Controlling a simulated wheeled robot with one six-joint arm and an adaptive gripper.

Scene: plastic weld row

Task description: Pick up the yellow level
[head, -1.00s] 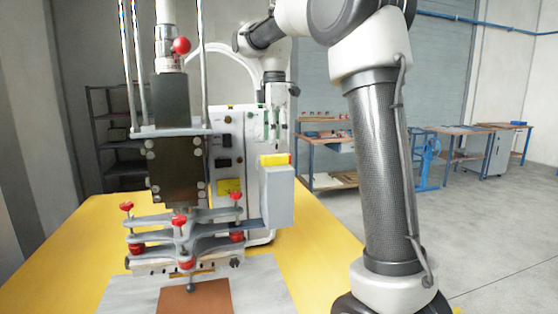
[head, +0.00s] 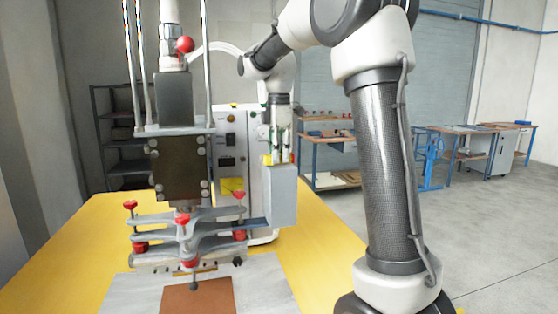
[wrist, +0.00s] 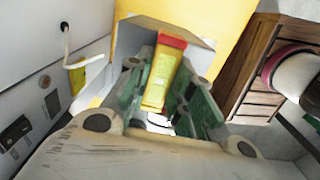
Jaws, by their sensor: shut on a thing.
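The yellow level (wrist: 157,85) with a red end lies between the green-padded fingers of my gripper (wrist: 165,98) in the wrist view. In the head view only a small yellow part of the level (head: 267,160) shows at the top of a grey box (head: 271,200) on the side of the machine. My gripper (head: 279,150) points down there and is shut on the level. The fingers hide most of the level in the head view. I cannot tell whether the level still touches the box.
The welding press (head: 178,165) with red knobs stands just left of the box on a yellow table (head: 75,245). A brown sheet (head: 198,297) lies in front of the press. Workbenches (head: 455,131) stand far off at the right, with open floor before them.

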